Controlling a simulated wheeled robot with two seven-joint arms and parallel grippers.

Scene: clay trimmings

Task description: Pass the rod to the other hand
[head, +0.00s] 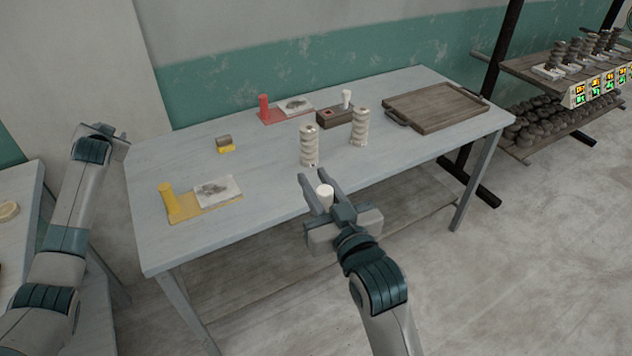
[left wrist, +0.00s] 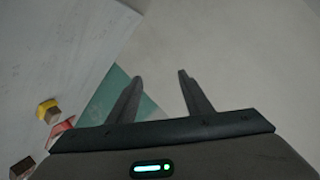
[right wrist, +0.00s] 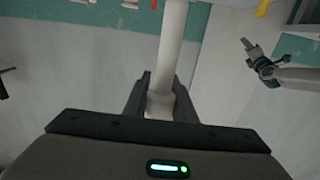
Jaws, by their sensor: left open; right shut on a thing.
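The rod (head: 325,194) is pale and white. In the head view it shows nearly end-on between the fingers of my right gripper (head: 321,178), in front of the table's near edge. In the right wrist view my right gripper (right wrist: 158,100) is shut on the rod (right wrist: 171,45), which runs away from the jaws to the top edge of the picture; its far end is out of view. My left gripper (head: 108,130) is raised at the left, well apart from the rod. In the left wrist view its jaws (left wrist: 160,78) are open and empty.
The table (head: 270,180) bears a yellow stand (head: 205,207), a red stand (head: 285,114), a small brown block (head: 223,140), two ribbed pale columns (head: 309,146) (head: 359,127), a dark box (head: 335,118) and a wooden tray (head: 435,106). A shelf rack (head: 530,70) stands at the right.

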